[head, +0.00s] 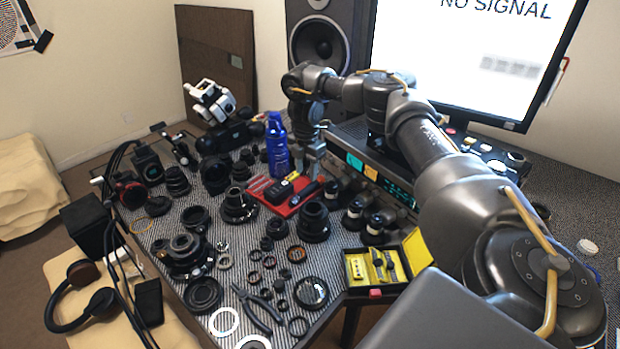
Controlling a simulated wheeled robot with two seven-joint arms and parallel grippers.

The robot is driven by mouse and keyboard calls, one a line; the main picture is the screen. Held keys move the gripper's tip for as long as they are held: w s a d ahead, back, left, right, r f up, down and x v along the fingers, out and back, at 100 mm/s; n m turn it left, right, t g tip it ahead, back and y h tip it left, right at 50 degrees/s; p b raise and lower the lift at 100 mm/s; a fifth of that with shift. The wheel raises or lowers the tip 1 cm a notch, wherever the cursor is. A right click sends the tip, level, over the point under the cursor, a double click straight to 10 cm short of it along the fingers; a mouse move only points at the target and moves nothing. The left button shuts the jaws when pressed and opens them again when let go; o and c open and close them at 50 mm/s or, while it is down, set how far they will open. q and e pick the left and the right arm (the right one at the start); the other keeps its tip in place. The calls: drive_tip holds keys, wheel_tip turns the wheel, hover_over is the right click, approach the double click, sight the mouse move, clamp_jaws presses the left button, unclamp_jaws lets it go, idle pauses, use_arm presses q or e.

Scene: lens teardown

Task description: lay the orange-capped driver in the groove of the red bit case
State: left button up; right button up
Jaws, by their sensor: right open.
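I cannot tell which is the orange-capped driver, nor whether the groove is empty. My right gripper (313,168) reaches in from the right, points down and hangs just behind the case's back right corner. It is open, and I see nothing between its fingers. My left gripper is not in view.
The tall blue bottle (277,150) stands close left of my right gripper. An instrument with a lit display (398,191) and dark lens barrels (381,222) crowd the right. A yellow-lined box (408,261) sits at the front right. Lens parts, rings and pliers (258,310) cover the front.

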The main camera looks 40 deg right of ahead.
sight(305, 188)
use_arm(q)
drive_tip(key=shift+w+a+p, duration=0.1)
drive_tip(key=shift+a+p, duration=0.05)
drive_tip(key=shift+p, duration=0.65)
use_arm(e)
wheel_tip(305, 188, up, 6)
drive_tip(key=shift+a, duration=0.35)
drive_tip(key=shift+w, duration=0.1)
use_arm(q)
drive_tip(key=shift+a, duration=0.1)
use_arm(e)
drive_tip(key=shift+r, duration=0.1)
